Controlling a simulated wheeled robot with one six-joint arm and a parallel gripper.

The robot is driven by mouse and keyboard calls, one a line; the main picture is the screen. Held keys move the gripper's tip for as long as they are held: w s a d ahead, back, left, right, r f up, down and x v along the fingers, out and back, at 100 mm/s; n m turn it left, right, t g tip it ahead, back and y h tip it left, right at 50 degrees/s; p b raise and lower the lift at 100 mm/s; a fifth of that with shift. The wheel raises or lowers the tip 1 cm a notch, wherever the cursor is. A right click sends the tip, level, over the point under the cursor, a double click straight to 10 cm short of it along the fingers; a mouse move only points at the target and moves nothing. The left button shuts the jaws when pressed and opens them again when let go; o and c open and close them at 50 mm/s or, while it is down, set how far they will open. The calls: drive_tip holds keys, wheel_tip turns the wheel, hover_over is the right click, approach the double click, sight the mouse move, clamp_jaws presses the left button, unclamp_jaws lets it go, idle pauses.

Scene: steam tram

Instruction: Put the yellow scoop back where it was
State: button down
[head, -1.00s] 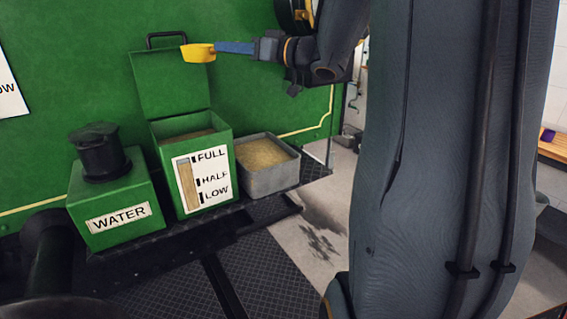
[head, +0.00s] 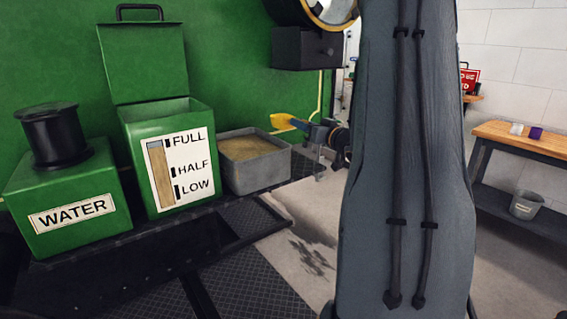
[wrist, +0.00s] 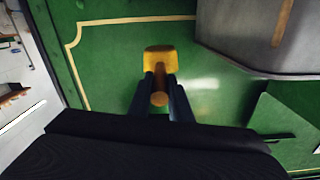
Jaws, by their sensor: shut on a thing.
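The yellow scoop (head: 281,121) is held in the air, just above and beyond the right back corner of the grey sand tray in the head view. My gripper (head: 308,127) is shut on its handle, with the scoop's bowl pointing left. In the wrist view the yellow bowl (wrist: 160,58) lies ahead of my gripper (wrist: 160,88), and the handle's round brown end shows between the fingers. The open tray (head: 262,177) holds tan sand. The scoop looks clear of the tray; its exact height above it is hard to tell.
A green box (head: 170,115) with a raised lid and a FULL/HALF/LOW gauge stands left of the tray. Left of it is a green WATER box (head: 70,205) with a black cap. A dark box (head: 307,48) hangs on the wall above. A wooden bench (head: 520,138) stands right.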

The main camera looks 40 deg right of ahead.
hover_over(302, 164)
wheel_tip(302, 164, down, 6)
drive_tip(key=shift+f, duration=0.25)
drive_tip(key=shift+f+b, duration=0.35)
drive_tip(key=shift+f, duration=1.75)
drive_tip(key=shift+f, duration=0.1)
drive_tip(key=c, duration=1.6)
unclamp_jaws()
drive_tip(key=shift+f, duration=0.1)
drive_tip(key=shift+s, duration=0.2)
drive_tip(key=s, duration=1.1)
drive_tip(key=shift+s+a, duration=0.2)
drive_tip(key=shift+s, duration=0.1)
